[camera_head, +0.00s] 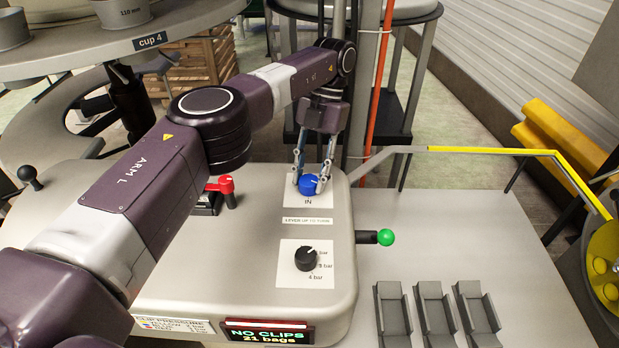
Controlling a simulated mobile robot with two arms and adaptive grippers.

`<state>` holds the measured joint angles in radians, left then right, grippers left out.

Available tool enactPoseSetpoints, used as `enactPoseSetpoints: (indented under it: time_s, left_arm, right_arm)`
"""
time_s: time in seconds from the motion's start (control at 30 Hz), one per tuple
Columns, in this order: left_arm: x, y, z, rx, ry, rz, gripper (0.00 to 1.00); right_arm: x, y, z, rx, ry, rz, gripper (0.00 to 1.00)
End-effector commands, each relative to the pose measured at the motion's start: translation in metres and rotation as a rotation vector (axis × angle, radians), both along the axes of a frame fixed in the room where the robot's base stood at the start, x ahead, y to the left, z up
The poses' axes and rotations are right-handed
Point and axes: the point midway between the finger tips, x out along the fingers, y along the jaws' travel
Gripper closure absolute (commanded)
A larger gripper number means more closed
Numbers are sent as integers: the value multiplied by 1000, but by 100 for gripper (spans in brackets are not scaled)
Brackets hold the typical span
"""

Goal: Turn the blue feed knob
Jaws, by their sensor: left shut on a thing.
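The blue feed knob (309,185) sits on a white plate marked "IN" near the back right of the grey machine top (240,262). My left gripper (310,182) reaches down from above, with its two fingers on either side of the knob. It is shut on the knob. The knob's far side is partly hidden by the fingers. My right gripper is not in view.
A black pressure dial (305,259), a red-handled lever (224,186) and a green-ended lever (384,237) are nearby. A display (268,333) reads "NO CLIPS 21 bags". Grey clip trays (435,312) lie on the table at right.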

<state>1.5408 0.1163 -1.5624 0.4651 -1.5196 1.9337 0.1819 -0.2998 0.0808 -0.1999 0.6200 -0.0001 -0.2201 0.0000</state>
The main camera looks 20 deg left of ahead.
Motion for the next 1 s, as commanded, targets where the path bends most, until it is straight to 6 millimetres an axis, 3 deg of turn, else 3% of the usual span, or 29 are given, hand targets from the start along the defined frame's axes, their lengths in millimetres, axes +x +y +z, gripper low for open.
enactPoseSetpoints:
  time_s: [1.0]
  left_arm:
    - [-3, -4, 0, -1, 0, -929, 91]
  right_arm:
    - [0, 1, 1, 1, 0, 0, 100]
